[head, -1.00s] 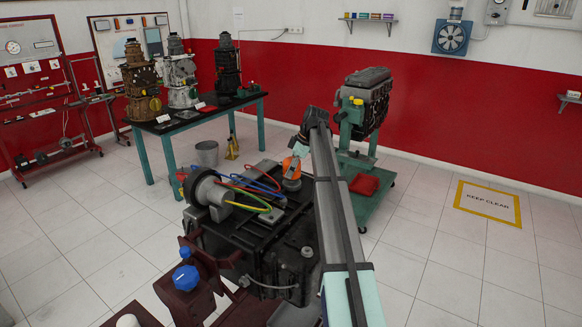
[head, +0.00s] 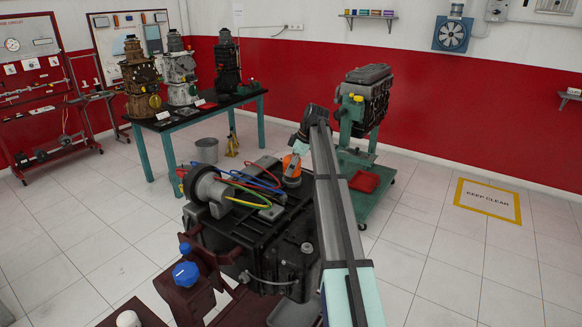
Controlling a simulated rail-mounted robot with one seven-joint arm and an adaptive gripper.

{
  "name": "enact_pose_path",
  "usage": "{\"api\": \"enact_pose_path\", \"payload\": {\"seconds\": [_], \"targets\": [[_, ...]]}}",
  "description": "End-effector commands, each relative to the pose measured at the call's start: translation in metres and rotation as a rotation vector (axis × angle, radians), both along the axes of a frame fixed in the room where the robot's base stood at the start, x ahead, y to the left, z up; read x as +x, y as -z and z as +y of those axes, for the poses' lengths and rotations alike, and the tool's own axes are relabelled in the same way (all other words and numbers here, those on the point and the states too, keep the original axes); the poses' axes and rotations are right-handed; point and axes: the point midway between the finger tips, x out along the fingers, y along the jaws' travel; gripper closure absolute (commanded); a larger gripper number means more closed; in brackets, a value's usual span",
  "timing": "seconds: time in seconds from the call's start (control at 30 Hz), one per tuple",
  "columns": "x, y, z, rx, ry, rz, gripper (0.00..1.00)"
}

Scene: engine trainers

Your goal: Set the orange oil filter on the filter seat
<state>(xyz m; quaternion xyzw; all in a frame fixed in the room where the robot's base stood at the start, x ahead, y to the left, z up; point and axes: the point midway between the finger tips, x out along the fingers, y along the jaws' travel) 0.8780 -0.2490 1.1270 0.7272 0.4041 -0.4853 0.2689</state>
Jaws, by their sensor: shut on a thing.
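The orange oil filter (head: 291,165) is small in the head view, on the far part of the dark engine block, just left of my arm. My gripper (head: 298,150) reaches down to it from the upper right and is shut on it. A dark grey round part (head: 291,182) shows directly below the orange, probably the filter seat or the filter's lower end. I cannot tell whether the filter touches the seat or is just above it. The fingertips are too small to see clearly.
The engine trainer (head: 270,240) carries a grey cylinder (head: 203,184) and coloured hoses (head: 255,185) left of the filter. A green engine stand (head: 365,205) is behind my arm. A table (head: 190,118) with engines stands at the back left. A grey bucket (head: 207,150) is on the floor.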

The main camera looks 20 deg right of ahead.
Motion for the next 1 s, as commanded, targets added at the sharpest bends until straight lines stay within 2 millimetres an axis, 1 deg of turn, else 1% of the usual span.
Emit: {"api": "enact_pose_path", "payload": {"seconds": [0.23,1.0], "targets": [[0.0001,0.0066,0.0,0.0,0.0,-0.001,0.77],[0.0,0.011,0.0,0.0,0.0,0.0,0.77]]}}
